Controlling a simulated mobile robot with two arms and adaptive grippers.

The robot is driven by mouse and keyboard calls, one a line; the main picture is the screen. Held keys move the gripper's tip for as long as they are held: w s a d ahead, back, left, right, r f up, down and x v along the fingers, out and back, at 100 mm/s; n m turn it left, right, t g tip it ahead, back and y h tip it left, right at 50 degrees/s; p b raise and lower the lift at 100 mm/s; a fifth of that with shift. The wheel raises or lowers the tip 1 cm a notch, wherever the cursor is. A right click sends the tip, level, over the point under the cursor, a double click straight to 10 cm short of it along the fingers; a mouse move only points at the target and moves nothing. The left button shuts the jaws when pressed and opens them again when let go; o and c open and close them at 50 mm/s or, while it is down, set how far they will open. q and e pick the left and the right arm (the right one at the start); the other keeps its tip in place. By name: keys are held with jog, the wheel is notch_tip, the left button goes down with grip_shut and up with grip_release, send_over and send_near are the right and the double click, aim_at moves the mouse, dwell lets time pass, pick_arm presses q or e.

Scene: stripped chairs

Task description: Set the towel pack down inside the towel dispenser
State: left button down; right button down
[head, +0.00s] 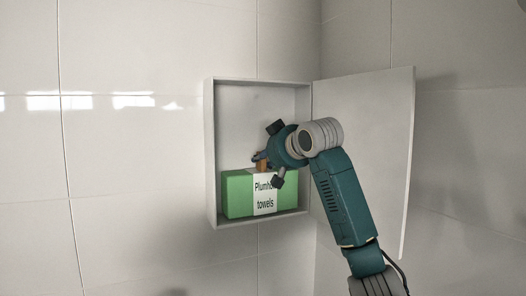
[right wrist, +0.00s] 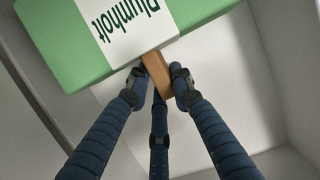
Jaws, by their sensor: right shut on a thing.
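The towel pack (head: 236,196) is a green block with a white band reading "Plumholt towels". It sits upright and level inside the white wall-mounted towel dispenser (head: 211,150), low down at or very near its floor; I cannot tell if it touches. A brown tab rises from the pack's top. My right gripper (head: 262,164) is inside the dispenser above the pack, shut on this tab. In the right wrist view the gripper's dark fingers (right wrist: 157,82) close around the brown tab, beside the green pack (right wrist: 60,45). My left gripper is not in view.
The dispenser's white door (head: 385,130) stands open to the right, behind my right arm. The upper part of the dispenser (head: 235,110) is empty. Pale tiled walls (head: 130,200) surround it, and the left wall area is clear.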

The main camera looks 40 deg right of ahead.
jog(key=shift+s+a+f+b, duration=0.1)
jog(key=shift+s+f+b, duration=0.05)
jog(key=shift+b, duration=0.25)
jog(key=shift+f, duration=0.35)
jog(key=c, duration=1.6)
grip_release()
jog(key=shift+o, duration=0.8)
jog(key=shift+f, duration=0.1)
jog(key=v, duration=1.2)
